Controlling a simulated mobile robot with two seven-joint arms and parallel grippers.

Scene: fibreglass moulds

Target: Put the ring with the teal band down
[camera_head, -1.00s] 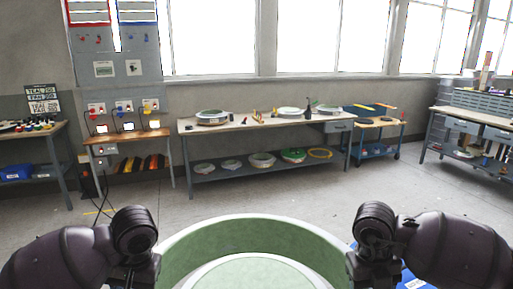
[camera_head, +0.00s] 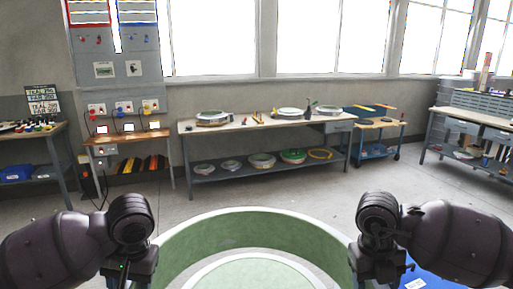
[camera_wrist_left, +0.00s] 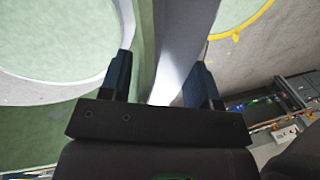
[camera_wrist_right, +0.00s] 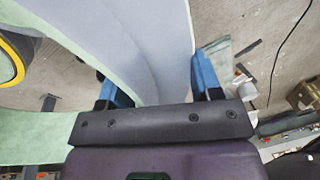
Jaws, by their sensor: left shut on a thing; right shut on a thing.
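A large pale green ring (camera_head: 250,228) with a whitish rim is in front of me in the head view, cut off by the bottom edge. My left gripper (camera_head: 130,274) is shut on its left wall, and my right gripper (camera_head: 378,272) on its right wall. In the left wrist view the ring wall (camera_wrist_left: 175,40) passes between the fingers (camera_wrist_left: 161,72). In the right wrist view the wall (camera_wrist_right: 150,40) also runs between the fingers (camera_wrist_right: 152,82). I see no clear teal band on the visible parts. A pale green disc (camera_head: 250,275) shows inside the ring's outline.
A long workbench (camera_head: 250,123) with moulds on it and on its lower shelf stands across the room. A blue thing (camera_head: 425,280) lies at lower right. The floor (camera_head: 300,190) between me and the bench is clear. Yellow curved edges (camera_wrist_left: 245,25) show below in the wrist views.

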